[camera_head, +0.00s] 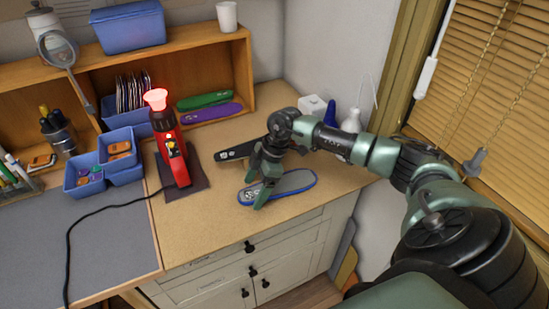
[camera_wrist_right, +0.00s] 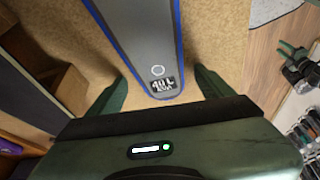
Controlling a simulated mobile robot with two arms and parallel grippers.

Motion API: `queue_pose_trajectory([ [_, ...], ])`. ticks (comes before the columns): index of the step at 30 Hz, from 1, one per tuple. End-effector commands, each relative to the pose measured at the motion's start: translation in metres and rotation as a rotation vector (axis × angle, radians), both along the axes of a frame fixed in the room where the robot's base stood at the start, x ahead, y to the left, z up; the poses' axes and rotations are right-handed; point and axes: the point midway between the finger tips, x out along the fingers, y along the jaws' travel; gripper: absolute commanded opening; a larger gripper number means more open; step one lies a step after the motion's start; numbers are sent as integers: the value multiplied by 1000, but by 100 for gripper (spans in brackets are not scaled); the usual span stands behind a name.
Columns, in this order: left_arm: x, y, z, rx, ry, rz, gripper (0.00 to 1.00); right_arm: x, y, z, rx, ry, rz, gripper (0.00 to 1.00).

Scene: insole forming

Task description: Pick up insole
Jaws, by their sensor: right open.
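A grey insole with a blue edge (camera_head: 290,184) lies flat on the wooden tabletop near its front edge. In the right wrist view the insole (camera_wrist_right: 147,40) runs up from between the fingers, with a dark printed size label at its near end. My right gripper (camera_head: 256,189) points down over the insole's left end. Its fingers stand apart on either side of that end, with a gap on each side in the wrist view (camera_wrist_right: 162,88). My left gripper is not in view.
A red heat tool (camera_head: 172,148) stands on a dark pad to the left, its cable trailing forward. Green (camera_head: 204,100) and purple (camera_head: 211,113) insoles lie in the wooden shelf (camera_head: 236,70). Blue bins (camera_head: 122,172) stand farther left. A white bottle (camera_head: 351,121) is by the wall.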

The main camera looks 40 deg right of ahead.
Motion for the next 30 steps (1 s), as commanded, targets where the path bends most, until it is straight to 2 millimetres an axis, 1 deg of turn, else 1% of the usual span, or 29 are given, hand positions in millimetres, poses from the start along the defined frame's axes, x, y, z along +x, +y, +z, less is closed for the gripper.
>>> queue_pose_trajectory([
  [2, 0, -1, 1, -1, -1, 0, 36, 0, 0, -1, 0, 1, 0, 82],
  [5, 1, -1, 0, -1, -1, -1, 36, 0, 0, -1, 0, 1, 0, 57],
  [6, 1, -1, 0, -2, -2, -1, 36, 0, 0, -1, 0, 0, 0, 46],
  [8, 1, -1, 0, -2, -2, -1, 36, 0, 0, -1, 0, 0, 0, 29],
  [9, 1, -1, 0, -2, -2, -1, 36, 0, 0, -1, 0, 1, 0, 18],
  [10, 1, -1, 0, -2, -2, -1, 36, 0, 0, -1, 0, 0, 0, 16],
  [18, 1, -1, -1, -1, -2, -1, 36, 0, 0, 0, 0, 0, 1, 15],
  [22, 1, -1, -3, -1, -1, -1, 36, 1, 0, 10, 0, -3, 1, 15],
  [26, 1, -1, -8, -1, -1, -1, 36, 1, 0, 29, -1, -5, 2, 15],
  [29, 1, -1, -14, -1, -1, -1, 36, 2, 0, 54, -1, -8, 2, 15],
  [30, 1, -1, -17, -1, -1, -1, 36, 2, 0, 66, -1, -9, 2, 15],
])
